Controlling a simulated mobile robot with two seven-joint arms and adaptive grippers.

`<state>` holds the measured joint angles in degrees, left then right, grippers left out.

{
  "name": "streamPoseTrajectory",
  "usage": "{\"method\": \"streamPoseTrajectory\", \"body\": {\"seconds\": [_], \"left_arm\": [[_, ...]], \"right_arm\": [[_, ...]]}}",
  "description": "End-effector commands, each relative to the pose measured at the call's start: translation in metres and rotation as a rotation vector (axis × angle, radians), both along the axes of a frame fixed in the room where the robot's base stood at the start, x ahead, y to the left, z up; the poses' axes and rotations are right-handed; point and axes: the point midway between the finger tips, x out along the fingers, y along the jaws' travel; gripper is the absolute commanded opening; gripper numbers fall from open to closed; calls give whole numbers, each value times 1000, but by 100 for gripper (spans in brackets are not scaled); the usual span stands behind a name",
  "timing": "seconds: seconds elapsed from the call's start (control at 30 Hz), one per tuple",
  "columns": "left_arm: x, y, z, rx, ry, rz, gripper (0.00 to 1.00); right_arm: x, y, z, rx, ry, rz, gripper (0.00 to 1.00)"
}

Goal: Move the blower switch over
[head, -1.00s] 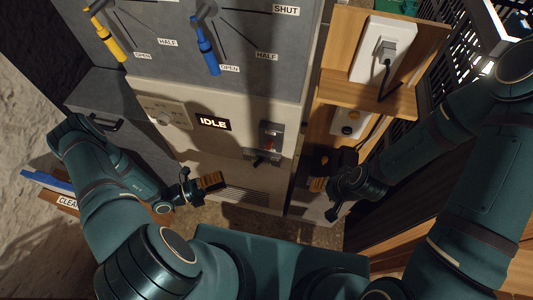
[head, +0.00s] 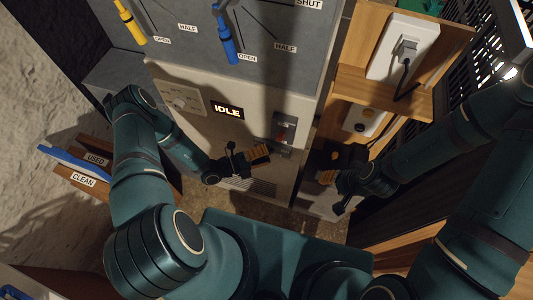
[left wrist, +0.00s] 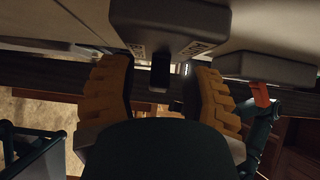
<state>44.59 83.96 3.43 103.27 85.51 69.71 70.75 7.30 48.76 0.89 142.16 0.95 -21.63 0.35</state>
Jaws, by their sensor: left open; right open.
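In the left wrist view, a grey housing (left wrist: 170,18) fills the top and a short black lever (left wrist: 159,72) shows between the open yellow-padded fingers (left wrist: 160,95). I cannot tell whether they touch it. My right gripper (head: 328,167) is open and empty in front of the wooden shelf unit.
A yellow handle (head: 131,22) and a blue handle (head: 224,40) hang on the grey panel above. A wooden shelf (head: 385,93) with a plugged outlet (head: 402,47) stands to the right. Trays labelled USED (head: 96,159) and CLEAN (head: 83,180) are at left.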

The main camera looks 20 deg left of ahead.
Motion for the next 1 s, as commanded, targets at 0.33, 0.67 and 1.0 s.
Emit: {"method": "streamPoseTrajectory", "body": {"seconds": [0.33, 0.67, 1.0], "left_arm": [[3, -4, 0, 0, 0, 0, 48], [3, -4, 0, 0, 0, 0, 0], [2, -5, 0, -1, 0, 21, 0]], "right_arm": [[0, 0, 0, 0, 0, 0, 47], [0, 0, 0, 0, 0, 0, 47], [0, 0, 2, 0, -1, 0, 47]]}}
